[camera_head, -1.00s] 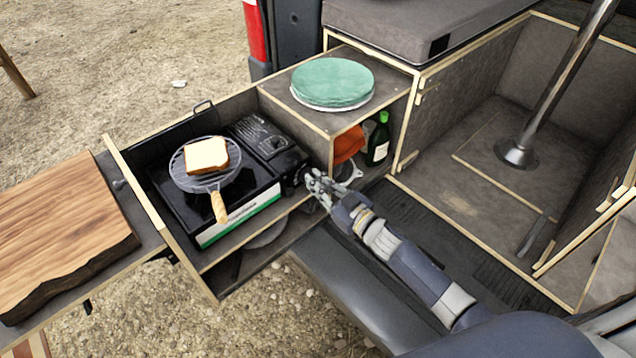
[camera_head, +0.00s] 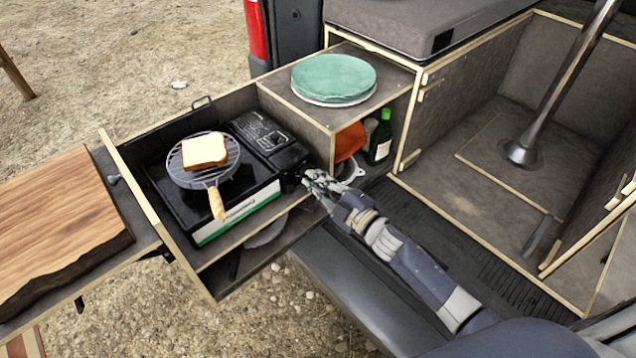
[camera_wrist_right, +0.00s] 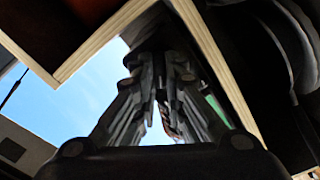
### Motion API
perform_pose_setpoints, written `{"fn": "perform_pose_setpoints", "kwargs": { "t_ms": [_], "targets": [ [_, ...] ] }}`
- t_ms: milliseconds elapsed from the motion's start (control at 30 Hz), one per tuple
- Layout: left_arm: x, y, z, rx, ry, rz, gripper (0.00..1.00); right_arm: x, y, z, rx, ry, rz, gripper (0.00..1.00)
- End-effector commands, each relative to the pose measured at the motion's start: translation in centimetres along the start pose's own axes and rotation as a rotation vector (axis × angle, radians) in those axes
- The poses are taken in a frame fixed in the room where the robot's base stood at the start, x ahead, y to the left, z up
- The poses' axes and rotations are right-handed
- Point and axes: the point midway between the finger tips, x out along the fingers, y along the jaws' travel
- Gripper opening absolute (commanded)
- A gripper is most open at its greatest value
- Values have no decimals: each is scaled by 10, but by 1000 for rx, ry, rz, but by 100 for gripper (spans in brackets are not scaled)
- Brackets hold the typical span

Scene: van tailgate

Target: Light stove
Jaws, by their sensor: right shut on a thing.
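A black camping stove (camera_head: 165,185) with a white and green front strip sits in the pulled-out wooden drawer. A round grill rack (camera_head: 180,172) with a wooden handle lies on it, with a slice of bread (camera_head: 204,150) on top. My right gripper (camera_head: 308,180) is at the stove's right end, where the dark control knob (camera_head: 293,178) is. It is shut on the knob; the fingers hide most of it. In the right wrist view the fingers (camera_wrist_right: 160,75) close together on a dark part beside a wooden edge. My left gripper is not in view.
A wooden cutting board (camera_head: 60,225) lies on the left. A green bottle (camera_head: 380,138) and an orange item (camera_head: 349,140) are inside. Wooden drawer walls (camera_head: 150,205) surround the stove.

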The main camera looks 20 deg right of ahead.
Motion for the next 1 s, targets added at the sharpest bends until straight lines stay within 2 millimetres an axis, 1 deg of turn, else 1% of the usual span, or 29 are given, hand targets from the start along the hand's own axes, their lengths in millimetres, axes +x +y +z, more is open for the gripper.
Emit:
{"fn": "perform_pose_setpoints", "kwargs": {
  "t_ms": [33,700,1000],
  "targets": [
    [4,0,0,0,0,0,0,0,-2,1,-45,1,0,0],
    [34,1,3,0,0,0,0,0,-5,2,-681,1,-1,0],
    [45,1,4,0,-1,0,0,0,-6,3,-926,0,-1,0]
  ]
}}
